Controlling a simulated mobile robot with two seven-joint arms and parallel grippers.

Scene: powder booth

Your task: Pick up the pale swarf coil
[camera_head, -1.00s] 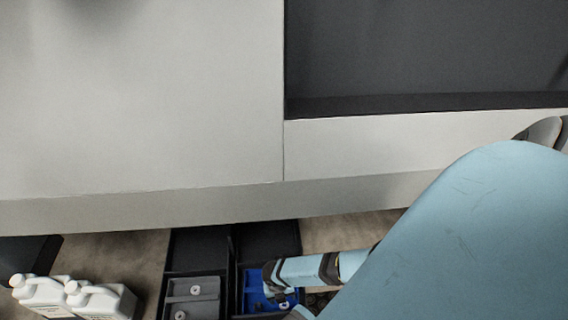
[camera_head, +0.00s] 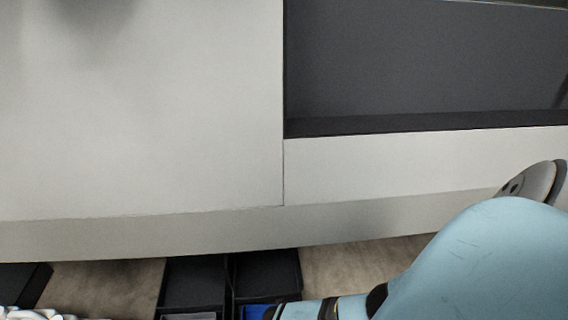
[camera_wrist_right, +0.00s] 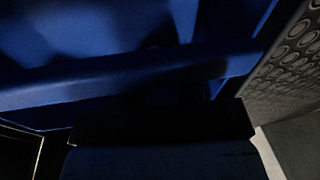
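I cannot make out the pale swarf coil in any view. My right arm comes in from the right in the head view, and its gripper end is cut off by the bottom edge, near a blue bin (camera_head: 254,312). In the right wrist view dark blue surfaces (camera_wrist_right: 90,80) fill most of the picture, very close and in shadow. A black shape at the bottom there may be part of my right gripper; its fingers cannot be made out. My left gripper is in neither view.
Black bins (camera_head: 265,272) stand side by side on the floor under the large pale cabinet (camera_head: 140,120). White containers (camera_head: 30,314) show at the lower left edge. A grey panel with round marks (camera_wrist_right: 290,60) is close on the right in the wrist view.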

